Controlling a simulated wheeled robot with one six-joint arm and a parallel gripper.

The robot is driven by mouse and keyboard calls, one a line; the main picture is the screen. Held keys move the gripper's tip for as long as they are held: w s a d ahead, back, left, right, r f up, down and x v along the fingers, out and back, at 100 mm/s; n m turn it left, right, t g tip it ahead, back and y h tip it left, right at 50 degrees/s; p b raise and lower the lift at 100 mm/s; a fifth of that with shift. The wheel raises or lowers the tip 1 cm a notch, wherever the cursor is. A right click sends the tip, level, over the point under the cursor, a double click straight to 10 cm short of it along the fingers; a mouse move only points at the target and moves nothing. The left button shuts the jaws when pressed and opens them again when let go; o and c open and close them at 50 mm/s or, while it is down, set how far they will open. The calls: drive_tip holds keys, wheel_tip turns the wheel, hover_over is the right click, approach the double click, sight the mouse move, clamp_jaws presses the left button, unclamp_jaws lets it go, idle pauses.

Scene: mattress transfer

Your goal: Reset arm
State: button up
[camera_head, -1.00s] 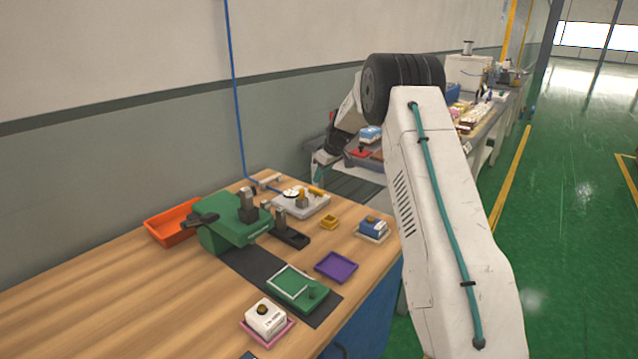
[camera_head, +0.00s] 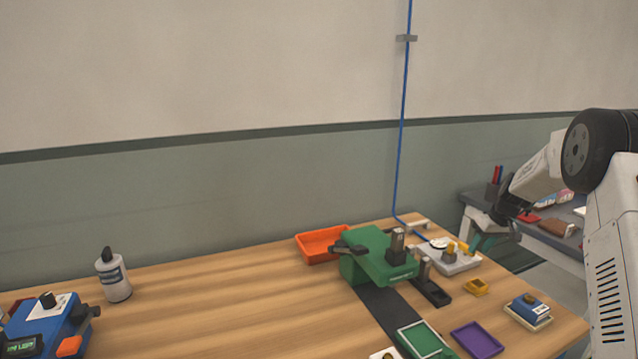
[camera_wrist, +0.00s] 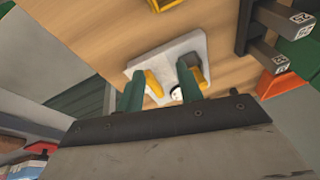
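My gripper (camera_head: 500,238) is at the right in the head view, in front of the gap between two tables and above the floor or table edge. In the wrist view its two green fingers (camera_wrist: 160,88) stand apart with nothing held between them. Beyond the fingers lies a pale plate (camera_wrist: 165,62) with yellow parts and a round white dial. The same plate (camera_head: 462,264) sits at the back right of the wooden table, left of and below my gripper in the head view. No mattress can be made out.
A second table stands behind my arm. The table's middle left is clear.

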drive_tip(key=s+a+r+m+g, duration=0.1)
drive_tip(key=s+a+r, duration=0.4)
drive_tip(key=s, duration=0.4)
drive_tip(key=s+a+r+m+g, duration=0.1)
drive_tip(key=s+a+r, duration=0.4)
drive_tip(key=s, duration=0.4)
drive_tip(key=s+a+r+m+g, duration=0.1)
drive_tip(key=s+a+r, duration=0.4)
drive_tip(key=s, duration=0.4)
drive_tip(key=s+a+r, duration=0.1)
drive_tip(key=s+a, duration=0.2)
drive_tip(key=s, duration=0.5)
drive_tip(key=s+a+r+t+h, duration=0.1)
drive_tip(key=s+a, duration=0.2)
drive_tip(key=s, duration=0.5)
drive_tip(key=s+a+r+n+h, duration=0.1)
drive_tip(key=s+a, duration=0.3)
drive_tip(key=s, duration=0.4)
drive_tip(key=shift+r+t, duration=0.35)
drive_tip(key=shift+t, duration=0.05)
drive_tip(key=shift+a, duration=0.15)
